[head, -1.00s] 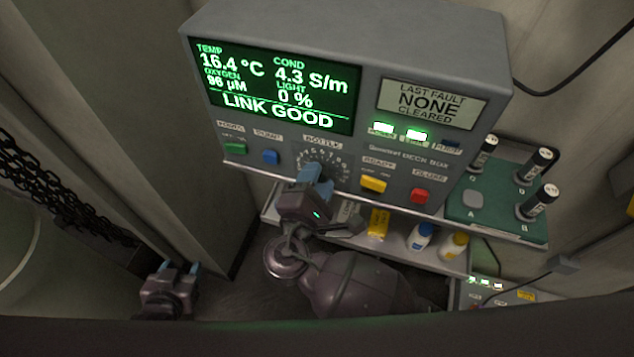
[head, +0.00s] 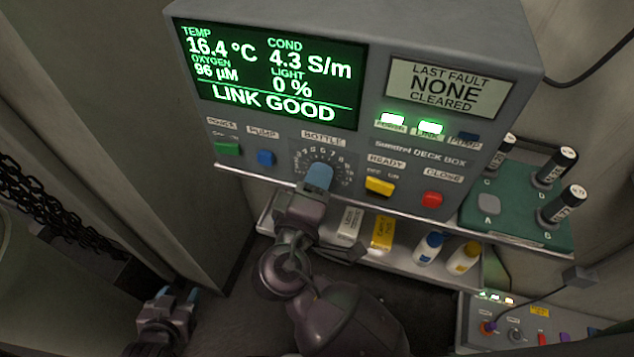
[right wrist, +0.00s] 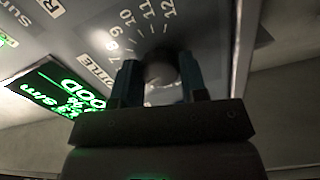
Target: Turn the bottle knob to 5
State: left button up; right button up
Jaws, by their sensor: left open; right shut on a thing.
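The bottle knob sits on a numbered dial (head: 338,160) under the BOTTLE label on the grey deck box. In the head view, my right gripper (head: 318,178) covers the knob. In the right wrist view, the dark round knob (right wrist: 160,68) lies between the two blue-tipped fingers, which are shut on it. Dial numbers, including 7 to 12, show around it there. I cannot tell which number the knob points at. My left gripper (head: 180,294) is open and empty at the lower left, well away from the box.
A green screen (head: 268,75) reads LINK GOOD. A blue pump button (head: 265,158), a yellow ready switch (head: 379,187) and a red close button (head: 432,199) flank the dial. A shelf below holds small bottles (head: 428,248).

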pick_arm(q)
jog(key=shift+s+f, duration=0.25)
jog(key=shift+f, duration=0.05)
pick_arm(e)
jog(key=shift+f, duration=0.1)
pick_arm(q)
jog(key=shift+w, duration=0.15)
jog(key=shift+w+r, duration=0.15)
jog(key=shift+r, duration=0.05)
pick_arm(e)
jog(key=o, duration=0.9)
jog(key=shift+m, duration=0.3)
